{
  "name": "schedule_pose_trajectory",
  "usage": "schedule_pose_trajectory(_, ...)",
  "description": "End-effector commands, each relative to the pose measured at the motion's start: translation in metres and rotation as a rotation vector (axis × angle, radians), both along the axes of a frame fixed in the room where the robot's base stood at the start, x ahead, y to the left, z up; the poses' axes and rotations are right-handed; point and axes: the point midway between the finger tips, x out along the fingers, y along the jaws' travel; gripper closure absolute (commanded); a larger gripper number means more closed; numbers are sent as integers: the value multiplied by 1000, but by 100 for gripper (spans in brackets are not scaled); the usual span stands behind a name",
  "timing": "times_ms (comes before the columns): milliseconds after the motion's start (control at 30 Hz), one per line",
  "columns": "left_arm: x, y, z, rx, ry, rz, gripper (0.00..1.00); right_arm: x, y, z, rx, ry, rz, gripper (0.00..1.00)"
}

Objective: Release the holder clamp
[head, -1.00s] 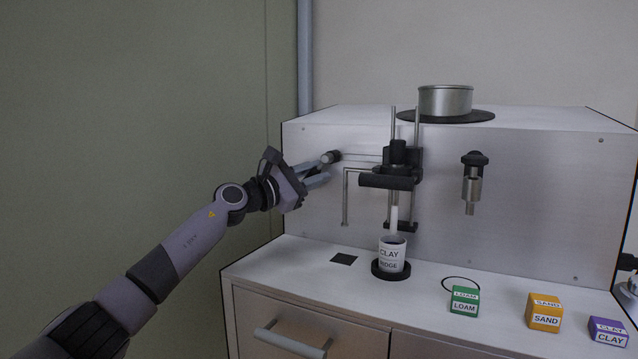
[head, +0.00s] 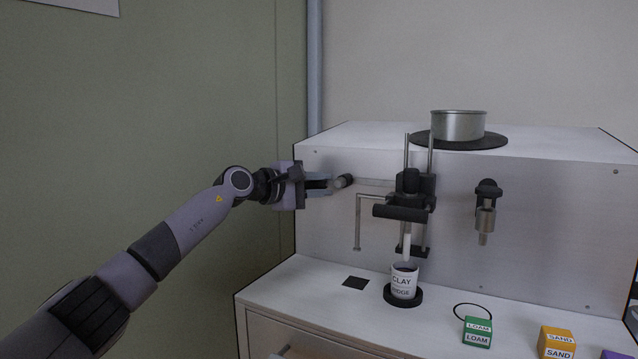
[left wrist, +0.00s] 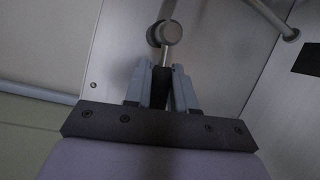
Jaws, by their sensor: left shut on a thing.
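My left gripper (head: 328,184) is at the left end of the instrument and shut on a dark grip (left wrist: 160,86). In the left wrist view its two grey fingers press that grip from both sides, and a round metal knob (left wrist: 166,32) shows just beyond. In the head view a dark-tipped knob (head: 344,180) shows at the fingertips, near a thin horizontal rod leading to the black holder (head: 412,190). The gripper hides the held part in the head view. A white cup labelled CLAY (head: 404,283) stands upright below the holder. My right gripper is not in view.
The grey instrument housing (head: 335,225) stands behind, with a metal pan (head: 459,125) on top. A bent metal rod (head: 357,225) hangs left of the holder. Green (head: 478,332) and orange (head: 556,342) blocks sit at the front right. A black square (head: 355,282) marks the bench.

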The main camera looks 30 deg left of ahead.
Motion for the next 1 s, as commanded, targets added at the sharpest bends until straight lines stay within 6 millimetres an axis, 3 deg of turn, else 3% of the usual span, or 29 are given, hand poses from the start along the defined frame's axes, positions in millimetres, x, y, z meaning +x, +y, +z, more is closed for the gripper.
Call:
schedule_pose_trajectory(500,0,0,0,25,-2,1,100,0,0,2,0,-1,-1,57)
schedule_pose_trajectory(533,0,1,0,25,-3,2,66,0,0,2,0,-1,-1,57)
schedule_pose_trajectory(567,0,0,0,24,-2,2,56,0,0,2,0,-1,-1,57)
schedule_pose_trajectory(1000,-6,4,1,19,-3,2,55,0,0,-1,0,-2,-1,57)
